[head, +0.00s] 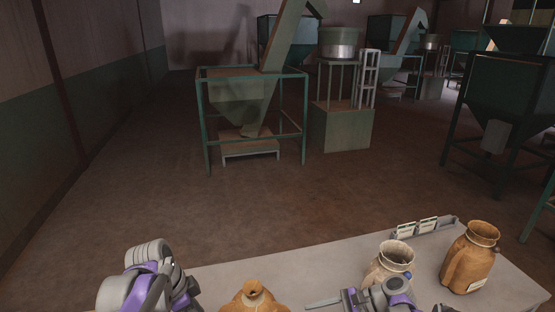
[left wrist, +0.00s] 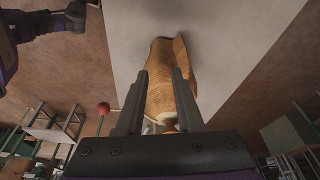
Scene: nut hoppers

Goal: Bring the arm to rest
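My left arm comes in at the bottom left of the head view; its gripper is out of sight there. In the left wrist view my left gripper (left wrist: 160,73) has its two dark fingers apart. An orange-tan sack (left wrist: 160,98) shows between and beyond them; I cannot tell if they touch it. A similar sack with a gathered neck (head: 253,296) is at the table's front edge in the head view. My right gripper (head: 325,303) is low at the front, pointing left; whether it is open is unclear.
The pale table (head: 225,275) also holds a beige open-necked sack (head: 393,258) beside my right arm, a brown sack (head: 470,258) and a rack with labels (head: 425,227). Hopper machines (head: 245,100) stand beyond. The brown floor (head: 200,215) between is clear.

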